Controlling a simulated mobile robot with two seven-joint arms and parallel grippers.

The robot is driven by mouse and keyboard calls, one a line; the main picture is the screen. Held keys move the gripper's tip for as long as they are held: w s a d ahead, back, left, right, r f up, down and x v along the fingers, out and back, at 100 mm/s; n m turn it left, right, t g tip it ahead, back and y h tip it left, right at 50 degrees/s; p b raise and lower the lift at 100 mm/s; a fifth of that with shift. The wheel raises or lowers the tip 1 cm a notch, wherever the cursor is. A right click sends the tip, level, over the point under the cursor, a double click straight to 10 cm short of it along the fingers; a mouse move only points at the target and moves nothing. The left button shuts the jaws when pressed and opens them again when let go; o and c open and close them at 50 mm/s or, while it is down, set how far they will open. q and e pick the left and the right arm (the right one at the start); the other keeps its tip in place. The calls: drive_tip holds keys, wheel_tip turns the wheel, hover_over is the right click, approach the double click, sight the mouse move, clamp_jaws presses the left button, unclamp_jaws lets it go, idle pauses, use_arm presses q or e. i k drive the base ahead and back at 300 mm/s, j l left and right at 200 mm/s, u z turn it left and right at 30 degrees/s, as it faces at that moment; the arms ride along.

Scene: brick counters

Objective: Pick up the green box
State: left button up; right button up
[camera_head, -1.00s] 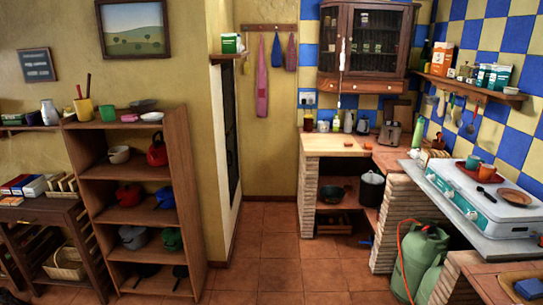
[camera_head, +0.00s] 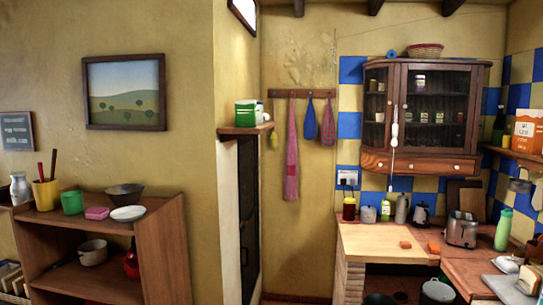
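A green and white box (camera_head: 246,113) sits on a small wooden wall shelf (camera_head: 243,130) above the dark doorway, left of the hanging cloths. A smaller light-coloured item stands beside it on the right. Neither of my grippers is in view, so their state cannot be seen.
A counter (camera_head: 380,243) with a toaster (camera_head: 461,230) and bottles is at the right, below a wall cabinet (camera_head: 425,105). The floor is mostly out of view.

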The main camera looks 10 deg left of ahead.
sight(245, 111)
drive_tip(key=i+u, duration=0.1)
drive_tip(key=i, duration=0.45)
drive_tip(key=i+l+u, duration=0.15)
drive_tip(key=i, duration=0.35)
drive_tip(key=i+l+u, duration=0.1)
drive_tip(key=i, duration=0.45)
